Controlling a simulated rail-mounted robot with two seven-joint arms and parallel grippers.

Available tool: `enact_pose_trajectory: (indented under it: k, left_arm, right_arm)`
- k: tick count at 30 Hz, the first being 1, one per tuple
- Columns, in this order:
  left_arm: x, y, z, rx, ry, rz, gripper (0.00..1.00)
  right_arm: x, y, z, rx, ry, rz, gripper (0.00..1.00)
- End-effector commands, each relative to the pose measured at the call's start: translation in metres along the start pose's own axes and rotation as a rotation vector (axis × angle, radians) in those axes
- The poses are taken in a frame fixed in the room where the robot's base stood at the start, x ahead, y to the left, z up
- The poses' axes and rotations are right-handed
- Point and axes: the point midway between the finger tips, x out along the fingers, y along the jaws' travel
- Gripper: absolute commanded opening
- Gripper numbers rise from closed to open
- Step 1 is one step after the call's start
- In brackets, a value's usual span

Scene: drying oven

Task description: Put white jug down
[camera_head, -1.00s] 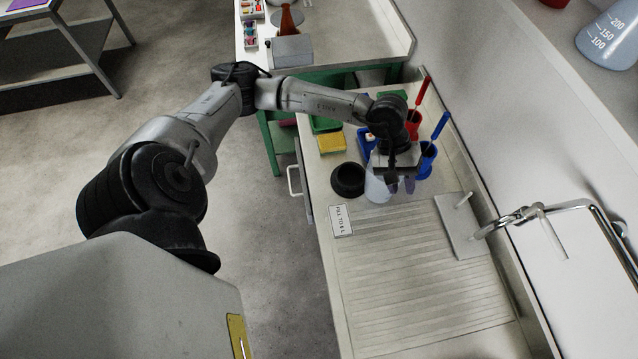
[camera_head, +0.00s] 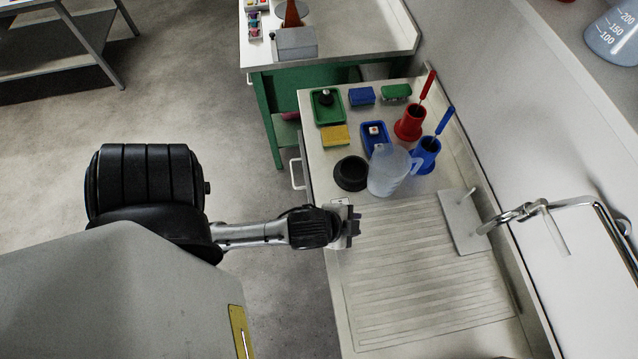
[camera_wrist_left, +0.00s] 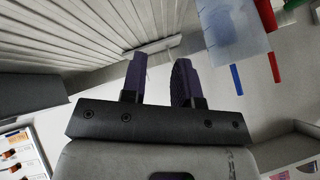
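The white jug (camera_head: 388,172) is translucent and stands upright on the counter, beside a black round bowl-like object and in front of a blue tray. Its handle points right. It also shows in part in the left wrist view (camera_wrist_left: 237,35), at the upper right. My left gripper (camera_head: 356,226) is apart from the jug, nearer the camera and to its left, over the counter's left edge. In the left wrist view its two fingers (camera_wrist_left: 158,78) stand apart with nothing between them. My right gripper is in neither view.
The black round object (camera_head: 350,174) touches or nearly touches the jug's left side. Red (camera_head: 409,124) and blue (camera_head: 426,155) holders with brushes stand behind it. A yellow sponge (camera_head: 334,135) and green tray (camera_head: 327,106) lie farther back. A tap (camera_head: 520,212) is at right.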

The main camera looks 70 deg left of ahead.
Motion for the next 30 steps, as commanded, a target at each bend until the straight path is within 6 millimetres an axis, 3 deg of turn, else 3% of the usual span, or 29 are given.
enact_pose_trajectory:
  k: [3,6,10,12,25,30]
  left_arm:
    - [-0.016,0.031,0.038,-0.187,-0.179,0.136,0.28]
    - [-0.028,0.048,0.056,-0.284,-0.284,0.207,0.28]
    - [-0.038,0.059,0.068,-0.344,-0.355,0.254,0.4]
    - [-0.04,0.061,0.07,-0.356,-0.371,0.263,0.47]
    - [-0.039,0.06,0.07,-0.354,-0.371,0.261,0.47]
    - [-0.021,0.044,0.047,-0.294,-0.335,0.2,0.47]
  right_arm:
    - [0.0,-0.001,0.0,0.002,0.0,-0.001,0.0]
    - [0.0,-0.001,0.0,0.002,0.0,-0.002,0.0]
    - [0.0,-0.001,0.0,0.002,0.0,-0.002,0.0]
    - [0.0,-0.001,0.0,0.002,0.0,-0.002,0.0]
    - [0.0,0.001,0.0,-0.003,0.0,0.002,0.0]
    - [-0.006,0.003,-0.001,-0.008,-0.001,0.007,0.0]
